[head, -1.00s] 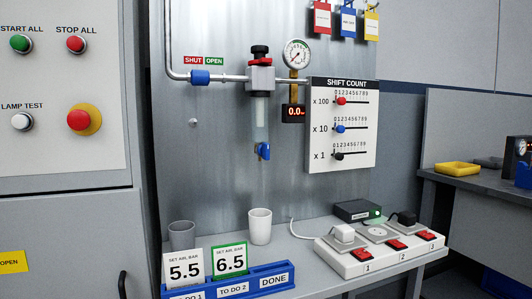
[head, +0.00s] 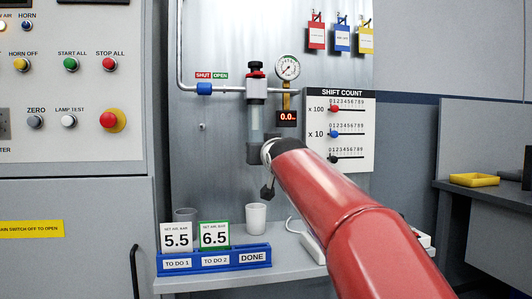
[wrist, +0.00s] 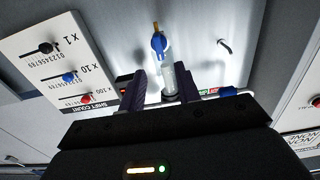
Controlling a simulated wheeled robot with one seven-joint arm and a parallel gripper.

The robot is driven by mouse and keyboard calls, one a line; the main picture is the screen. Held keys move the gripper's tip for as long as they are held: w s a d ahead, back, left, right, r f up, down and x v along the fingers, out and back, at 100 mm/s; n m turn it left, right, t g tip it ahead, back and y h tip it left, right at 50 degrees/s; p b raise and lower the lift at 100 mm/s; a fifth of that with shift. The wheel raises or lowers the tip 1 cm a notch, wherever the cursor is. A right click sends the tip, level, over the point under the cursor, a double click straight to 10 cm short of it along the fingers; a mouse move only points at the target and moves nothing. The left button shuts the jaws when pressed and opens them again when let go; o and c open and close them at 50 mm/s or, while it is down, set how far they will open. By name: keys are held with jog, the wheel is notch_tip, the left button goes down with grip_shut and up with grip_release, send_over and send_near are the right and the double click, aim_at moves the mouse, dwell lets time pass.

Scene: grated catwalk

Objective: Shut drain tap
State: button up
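The blue drain tap (wrist: 158,43) hangs under the clear filter bowl (wrist: 169,78) in the wrist view, which looks upside down. A brass outlet shows at its end. In the head view my red arm and wrist hide the tap; the filter bowl (head: 256,122) shows above them. My gripper (wrist: 161,75) is open, its two dark fingers on either side of the bowl in the wrist picture. The tap appears beyond the fingertips, with nothing held. Whether a finger touches the bowl cannot be told.
The shift count panel (head: 341,130) with its sliders stands close right of the filter. A pressure gauge (head: 288,67) and pipe are above.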

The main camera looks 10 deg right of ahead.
jog(key=w+p, duration=0.2)
jog(key=w, duration=0.6)
jog(key=shift+r, duration=0.2)
grip_shut()
